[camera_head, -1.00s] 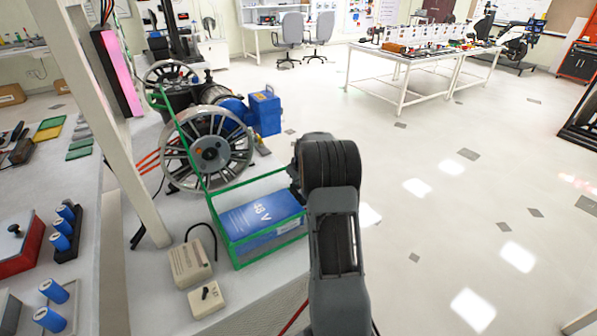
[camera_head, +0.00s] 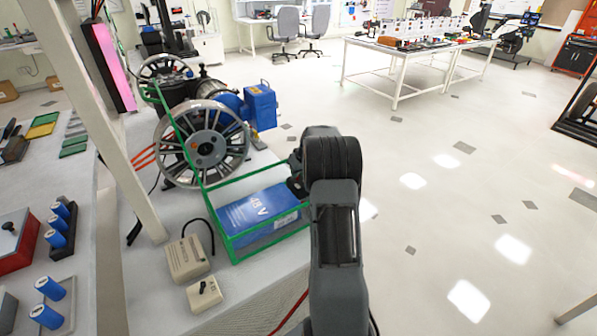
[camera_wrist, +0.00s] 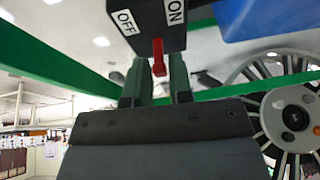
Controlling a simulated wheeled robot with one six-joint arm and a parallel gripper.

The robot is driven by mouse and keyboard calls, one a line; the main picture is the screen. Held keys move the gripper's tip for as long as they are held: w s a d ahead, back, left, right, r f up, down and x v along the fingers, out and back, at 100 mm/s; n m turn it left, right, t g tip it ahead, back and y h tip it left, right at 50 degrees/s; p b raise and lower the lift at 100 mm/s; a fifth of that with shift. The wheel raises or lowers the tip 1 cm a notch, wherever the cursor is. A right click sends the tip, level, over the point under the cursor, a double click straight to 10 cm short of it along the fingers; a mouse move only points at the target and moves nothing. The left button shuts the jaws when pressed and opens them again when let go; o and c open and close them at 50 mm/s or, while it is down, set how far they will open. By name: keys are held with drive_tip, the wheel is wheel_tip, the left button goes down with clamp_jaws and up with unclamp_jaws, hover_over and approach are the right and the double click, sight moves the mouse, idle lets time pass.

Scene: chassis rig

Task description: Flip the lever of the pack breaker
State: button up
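The pack breaker (camera_wrist: 150,20) is a dark block at the top of the wrist view, with white OFF and ON labels. OFF is at the left and ON at the right. Its red lever (camera_wrist: 158,57) sticks out toward me, below and between the labels; I cannot tell which setting it is in. My gripper (camera_wrist: 157,66) is open. Its two fingers stand on either side of the lever, with a visible gap to each. In the head view my arm hides the gripper and the breaker. The blue 48 V pack (camera_head: 258,215) sits in a green frame (camera_head: 232,256).
A spoked wheel (camera_head: 203,145) stands behind the pack. A beige box (camera_head: 188,258) and a small switch box (camera_head: 204,295) lie left of the frame on the bench. A pale post (camera_head: 100,120) rises at the left.

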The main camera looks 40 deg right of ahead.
drive_tip(key=shift+o, duration=0.2)
drive_tip(key=v, duration=1.3)
drive_tip(key=shift+r, duration=0.4)
drive_tip(key=shift+s+d, duration=0.1)
